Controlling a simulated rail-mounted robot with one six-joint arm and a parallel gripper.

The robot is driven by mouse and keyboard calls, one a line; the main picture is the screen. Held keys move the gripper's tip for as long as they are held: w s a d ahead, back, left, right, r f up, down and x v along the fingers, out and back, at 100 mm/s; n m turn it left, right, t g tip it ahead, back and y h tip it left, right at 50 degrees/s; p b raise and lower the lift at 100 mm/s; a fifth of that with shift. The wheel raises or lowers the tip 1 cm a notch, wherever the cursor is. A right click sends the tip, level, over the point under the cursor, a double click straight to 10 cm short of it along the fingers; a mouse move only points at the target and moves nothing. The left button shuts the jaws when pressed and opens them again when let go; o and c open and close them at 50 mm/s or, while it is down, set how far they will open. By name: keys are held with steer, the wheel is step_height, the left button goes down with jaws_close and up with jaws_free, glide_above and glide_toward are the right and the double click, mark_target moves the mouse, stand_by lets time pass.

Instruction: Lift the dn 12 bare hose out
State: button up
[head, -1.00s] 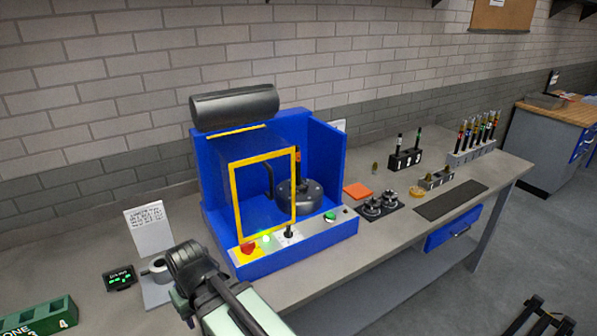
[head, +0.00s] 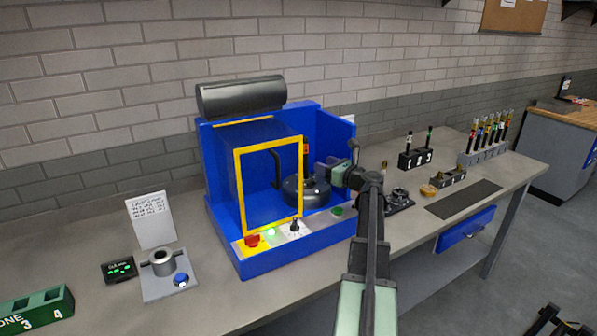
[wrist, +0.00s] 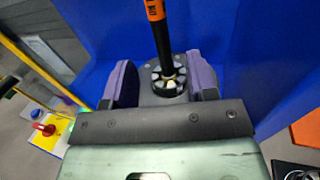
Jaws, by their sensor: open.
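The hose (wrist: 160,38) is black with an orange band near its top. In the wrist view it stands upright in the round segmented die opening (wrist: 168,82) of the press. I see gaps between the fingers and the hose.
Blue walls stand close around my gripper. Racks (head: 415,159) stand to the right. The left bench holds a sensor stand (head: 163,262) and a green block (head: 38,309).

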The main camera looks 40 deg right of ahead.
mark_target(306, 163)
steer(key=w, duration=1)
steer(key=shift+w+a+f, duration=0.2)
steer(key=shift+w+a, duration=0.1)
steer(key=shift+w, duration=0.1)
jaws_close()
